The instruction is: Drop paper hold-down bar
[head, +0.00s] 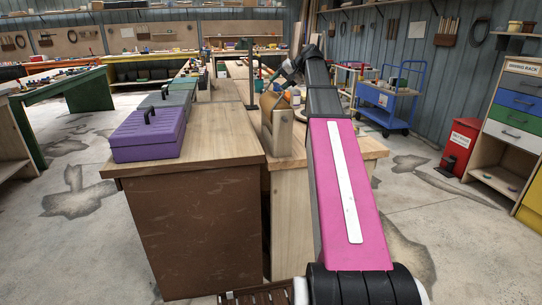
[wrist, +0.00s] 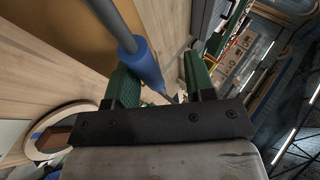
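In the wrist view a grey rod with a blue grip (wrist: 142,62), which looks like the hold-down bar, runs down from the top edge. Brown paper (wrist: 60,22) shows behind it. My gripper (wrist: 160,64) has two green fingers standing apart, so it is open. The blue grip lies across the left finger, with a gap to the right finger; I cannot tell whether it touches. The bar cannot be made out there.
A purple toolbox (head: 150,133) sits on the wooden bench (head: 215,140) left of the stand. A blue cart (head: 390,100), a red bin (head: 460,146) and a drawer cabinet (head: 515,105) stand to the right. A round wooden ring (wrist: 62,112) shows at lower left in the wrist view.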

